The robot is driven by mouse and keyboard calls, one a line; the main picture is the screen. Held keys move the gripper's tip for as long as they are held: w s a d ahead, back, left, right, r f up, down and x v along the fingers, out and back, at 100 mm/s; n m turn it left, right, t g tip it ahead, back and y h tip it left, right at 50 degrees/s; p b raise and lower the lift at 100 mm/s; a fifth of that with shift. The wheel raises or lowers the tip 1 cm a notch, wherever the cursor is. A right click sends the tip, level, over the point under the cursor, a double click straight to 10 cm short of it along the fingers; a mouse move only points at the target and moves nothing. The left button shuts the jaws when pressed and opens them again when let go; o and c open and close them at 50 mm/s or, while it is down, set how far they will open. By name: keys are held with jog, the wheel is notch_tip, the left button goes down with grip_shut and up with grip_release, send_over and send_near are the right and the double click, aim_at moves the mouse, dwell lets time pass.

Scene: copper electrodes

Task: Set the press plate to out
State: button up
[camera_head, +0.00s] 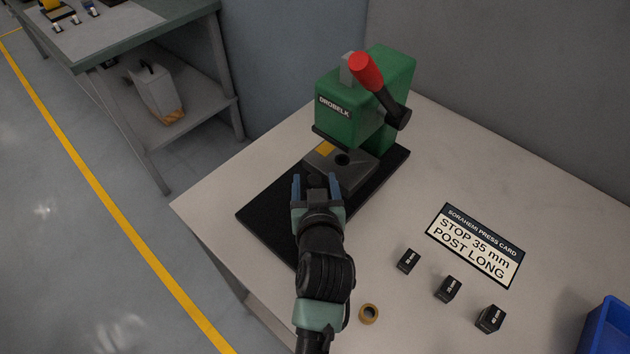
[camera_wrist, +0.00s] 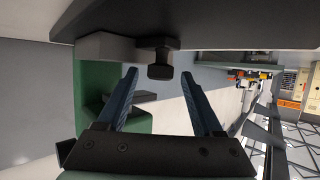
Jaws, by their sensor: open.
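The green press (camera_head: 365,95) stands on a black base (camera_head: 262,222) on the table, with its red-handled lever (camera_head: 366,70) raised. The grey press plate (camera_head: 352,172) with a round dark hole lies under the press head, its front part showing. A dark knob (camera_wrist: 160,62) on the plate's front shows in the wrist view, lined up between my fingertips and apart from both. My gripper (camera_head: 315,180) is open and empty in front of the plate, its two blue fingers pointing at it; its fingertips also show in the wrist view (camera_wrist: 158,78). The gripper partly hides the plate's front.
A press card (camera_head: 475,245) reads "STOP 35 mm, POST LONG". A blue bin (camera_head: 608,328) is at the lower right edge. Another bench (camera_head: 150,30) stands at upper left.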

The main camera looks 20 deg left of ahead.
grip_shut()
dwell(1.4)
